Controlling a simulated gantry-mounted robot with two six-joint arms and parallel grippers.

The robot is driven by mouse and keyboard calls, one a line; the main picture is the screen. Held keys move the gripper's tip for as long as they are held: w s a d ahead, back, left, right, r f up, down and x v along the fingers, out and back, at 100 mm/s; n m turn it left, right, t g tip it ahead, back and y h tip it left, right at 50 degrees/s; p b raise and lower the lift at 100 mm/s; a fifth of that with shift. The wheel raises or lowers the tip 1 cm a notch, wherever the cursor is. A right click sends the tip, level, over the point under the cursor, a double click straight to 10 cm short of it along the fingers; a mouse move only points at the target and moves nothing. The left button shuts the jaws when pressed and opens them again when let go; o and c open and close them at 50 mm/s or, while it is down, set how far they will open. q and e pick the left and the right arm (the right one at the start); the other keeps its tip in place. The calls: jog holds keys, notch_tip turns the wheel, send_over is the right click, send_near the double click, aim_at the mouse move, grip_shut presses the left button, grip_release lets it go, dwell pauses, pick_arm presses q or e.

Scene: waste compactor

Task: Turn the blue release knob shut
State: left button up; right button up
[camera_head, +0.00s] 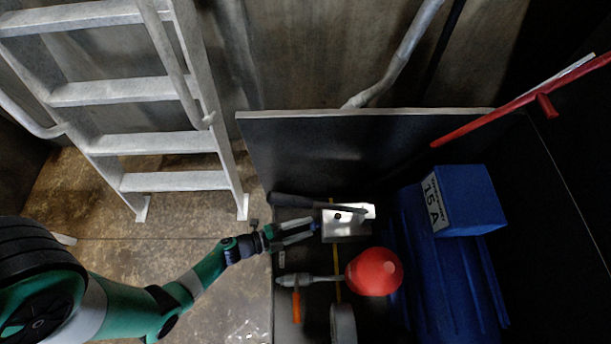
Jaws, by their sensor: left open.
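My left arm comes in from the lower left, and its gripper (311,232) is open over the left part of the dark work surface. Its fingers point right, toward a bright metal block (346,229). A small blue spot, likely the release knob (315,227), shows at the fingertips beside the block's left side. It is too small to tell how it is turned or whether the fingers touch it. My right gripper is not in view.
A red ball (374,271) on a grey shaft and an orange-handled tool (296,305) lie below the gripper. A dark-handled tool (300,202) lies above it. A blue bin (450,270), blue box (470,200) and red bar (500,108) are right. A ladder (135,143) stands left.

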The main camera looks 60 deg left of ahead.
pick_arm(q)
jog(key=shift+w+d, duration=0.1)
jog(key=shift+w, duration=0.25)
grip_shut()
